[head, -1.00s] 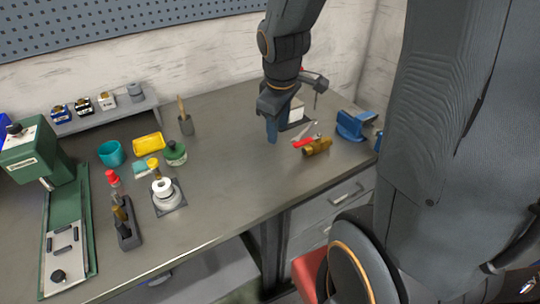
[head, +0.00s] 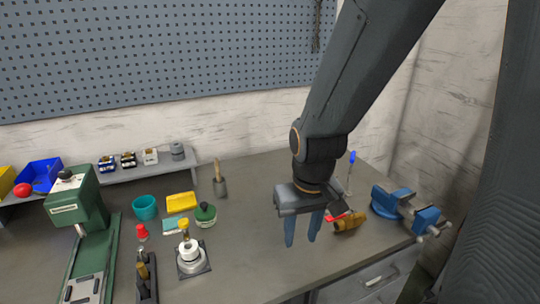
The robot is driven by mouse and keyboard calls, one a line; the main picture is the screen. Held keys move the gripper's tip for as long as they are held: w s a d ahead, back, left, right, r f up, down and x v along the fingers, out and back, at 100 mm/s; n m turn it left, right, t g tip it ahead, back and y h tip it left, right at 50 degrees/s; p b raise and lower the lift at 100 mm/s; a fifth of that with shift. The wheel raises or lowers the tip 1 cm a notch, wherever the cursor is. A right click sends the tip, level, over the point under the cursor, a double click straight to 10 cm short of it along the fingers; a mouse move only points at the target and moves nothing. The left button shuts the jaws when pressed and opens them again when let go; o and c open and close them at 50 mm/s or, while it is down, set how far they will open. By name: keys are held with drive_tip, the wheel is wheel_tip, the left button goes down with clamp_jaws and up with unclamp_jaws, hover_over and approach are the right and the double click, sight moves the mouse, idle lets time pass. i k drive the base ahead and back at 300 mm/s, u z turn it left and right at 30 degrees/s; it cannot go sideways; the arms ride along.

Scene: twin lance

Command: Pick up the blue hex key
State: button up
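A thin upright tool with a blue top (head: 352,157) shows in the head view, just right of my wrist and behind it. My gripper (head: 301,240) points down over the right part of the bench. Its two blue-grey fingers are apart with nothing visible between them. The gripper is in front and to the left of the blue-topped tool, apart from its visible top.
A brass fitting (head: 349,222) and a partly hidden red-handled tool (head: 334,216) lie right of my gripper. A blue vise (head: 405,208) stands farther right. A green press (head: 83,205), teal cup (head: 145,207) and yellow tray (head: 181,202) stand left.

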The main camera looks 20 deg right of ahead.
sight(352, 158)
drive_tip(key=k, duration=0.5)
drive_tip(key=u, duration=1.8)
drive_tip(key=k, duration=0.95)
drive_tip(key=z, duration=1.65)
drive_tip(key=i, duration=1)
drive_tip(key=u, duration=0.05)
